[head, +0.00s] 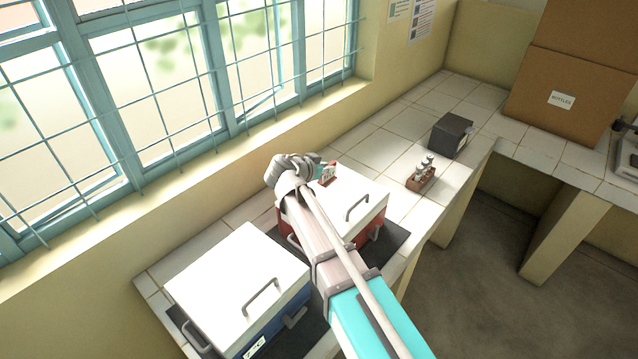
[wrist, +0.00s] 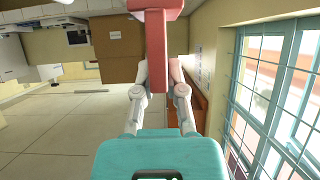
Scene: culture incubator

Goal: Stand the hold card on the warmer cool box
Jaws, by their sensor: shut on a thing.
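The red box's front is mostly hidden by my arm.
Both boxes stand on dark mats on a tiled counter (head: 400,130) beside a barred window (head: 160,80). Further along are a vial rack (head: 421,179), a dark box (head: 451,135) and cardboard boxes (head: 570,90). Lid handles (head: 357,207) stick up.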

